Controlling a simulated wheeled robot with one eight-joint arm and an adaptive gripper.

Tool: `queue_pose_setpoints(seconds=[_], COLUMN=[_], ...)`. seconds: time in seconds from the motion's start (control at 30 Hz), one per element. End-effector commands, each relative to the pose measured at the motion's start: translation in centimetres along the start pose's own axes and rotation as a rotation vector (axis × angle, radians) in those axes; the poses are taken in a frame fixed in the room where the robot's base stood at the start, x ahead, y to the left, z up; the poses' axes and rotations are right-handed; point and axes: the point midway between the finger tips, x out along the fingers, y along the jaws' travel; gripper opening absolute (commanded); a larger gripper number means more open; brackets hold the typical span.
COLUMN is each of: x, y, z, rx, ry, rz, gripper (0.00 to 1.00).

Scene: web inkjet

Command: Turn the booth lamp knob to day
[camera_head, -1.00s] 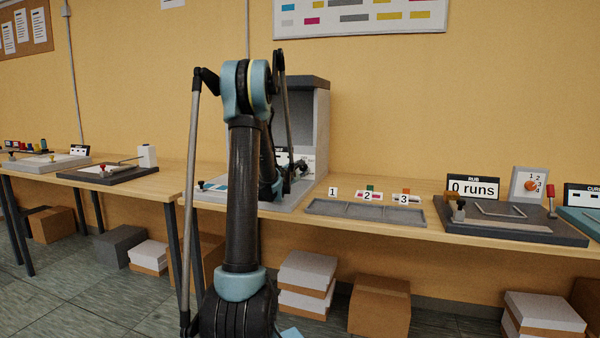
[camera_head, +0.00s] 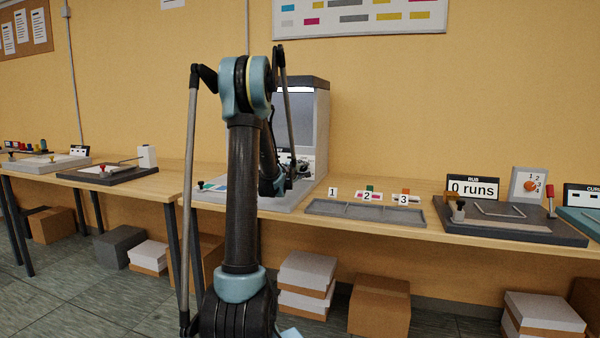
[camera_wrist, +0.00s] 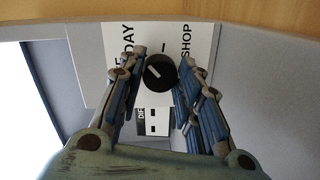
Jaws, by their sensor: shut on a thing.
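The black lamp knob (camera_wrist: 160,72) with a white pointer mark sits on a white label plate (camera_wrist: 171,42) in the wrist view. The plate reads DAY on the left and SHOP on the right, with the text turned sideways. The pointer mark lies slanted, with one end toward the upper left, on the DAY side. My gripper (camera_wrist: 163,66) is shut on the knob, one finger on each side. In the head view the grey booth (camera_head: 318,125) stands on the table and has a bright strip inside near its top. My arm hides part of the booth and the knob there.
A grey tray (camera_head: 365,210) with numbered cards stands right of the booth. Farther right is a dark rub station (camera_head: 510,226) with a "0 runs" sign (camera_head: 473,188). Another station (camera_head: 110,173) is on the left table. Boxes stand under the tables.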

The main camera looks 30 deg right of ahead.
Motion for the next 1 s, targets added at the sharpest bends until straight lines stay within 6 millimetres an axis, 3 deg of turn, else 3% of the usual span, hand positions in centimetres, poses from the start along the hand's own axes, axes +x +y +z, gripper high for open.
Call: queue_pose_setpoints(seconds=[0.67, 0.7, 0.77, 1.0], x=[-0.09, -0.09, -0.08, -0.04], y=[-0.16, -0.17, -0.16, -0.08], z=[-0.05, -0.06, -0.07, -0.08], rx=[0.064, 0.064, 0.064, 0.063], ry=[0.005, 0.005, 0.005, 0.006], rz=[-0.007, -0.007, -0.007, -0.006], gripper=[0.08, 0.38, 0.52, 0.52])
